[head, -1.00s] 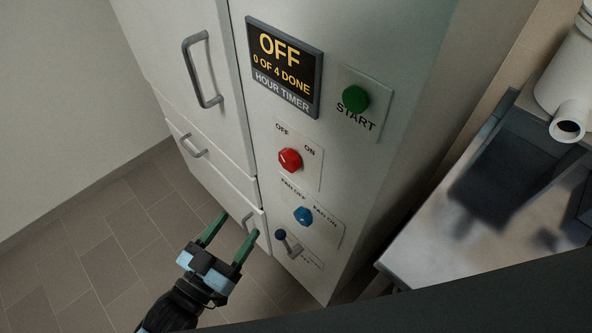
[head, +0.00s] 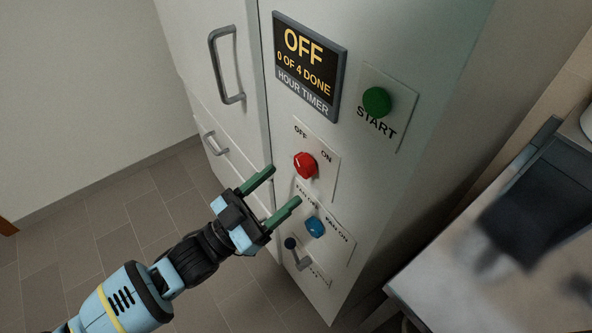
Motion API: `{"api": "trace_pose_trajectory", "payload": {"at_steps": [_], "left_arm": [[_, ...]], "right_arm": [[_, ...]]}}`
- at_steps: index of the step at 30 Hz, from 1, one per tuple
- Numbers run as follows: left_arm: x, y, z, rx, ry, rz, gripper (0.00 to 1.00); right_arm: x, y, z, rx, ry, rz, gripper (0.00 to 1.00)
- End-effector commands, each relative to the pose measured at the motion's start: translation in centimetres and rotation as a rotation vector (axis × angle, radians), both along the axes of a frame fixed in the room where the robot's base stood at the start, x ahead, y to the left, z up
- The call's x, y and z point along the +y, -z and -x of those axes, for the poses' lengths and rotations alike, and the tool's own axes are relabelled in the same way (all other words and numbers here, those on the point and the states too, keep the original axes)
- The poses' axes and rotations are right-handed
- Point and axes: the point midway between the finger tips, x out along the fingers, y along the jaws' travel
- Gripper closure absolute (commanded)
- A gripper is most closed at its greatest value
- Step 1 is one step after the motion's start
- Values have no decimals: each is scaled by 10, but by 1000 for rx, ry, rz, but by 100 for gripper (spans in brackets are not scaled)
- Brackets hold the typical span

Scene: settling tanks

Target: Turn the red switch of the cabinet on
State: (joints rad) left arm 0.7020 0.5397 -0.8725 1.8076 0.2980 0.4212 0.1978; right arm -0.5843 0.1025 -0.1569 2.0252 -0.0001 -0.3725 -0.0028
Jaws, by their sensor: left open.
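The cabinet (head: 430,80) is pale with a control panel on its front. The red switch (head: 305,165) is a round knob on a plate marked OFF at left and ON at right. Its pale mark points up and left, toward OFF. The display (head: 308,65) reads OFF, 0 OF 4 DONE, HOUR TIMER. My left gripper (head: 284,184) is open and empty. In the picture its green fingers reach up and right, just below and left of the red switch, apart from it. My right gripper is not in view.
A green START button (head: 377,102) is above right of the red switch. A blue fan knob (head: 315,227) and a small lever (head: 297,254) are below it, close to my left gripper. A bench (head: 470,265) stands at right. Floor is clear at left.

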Motion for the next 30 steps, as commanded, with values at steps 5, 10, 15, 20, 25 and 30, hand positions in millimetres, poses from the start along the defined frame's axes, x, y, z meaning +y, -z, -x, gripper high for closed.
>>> {"api": "trace_pose_trajectory", "payload": {"at_steps": [5, 10, 15, 20, 25, 30], "left_arm": [[-21, -13, -15, -3, -1, 1, 37], [-34, -18, -24, -2, -2, -1, 37], [-38, -19, -27, -1, -2, -2, 37], [-38, -19, -27, -1, -2, -2, 37], [-38, -19, -26, 0, -1, -1, 53], [-38, -19, -26, 0, -1, -1, 75]], "right_arm": [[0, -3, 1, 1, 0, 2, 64], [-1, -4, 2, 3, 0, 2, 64], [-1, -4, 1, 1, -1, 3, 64], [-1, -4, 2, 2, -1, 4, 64], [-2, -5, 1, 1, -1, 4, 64], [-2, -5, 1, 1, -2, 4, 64]]}}
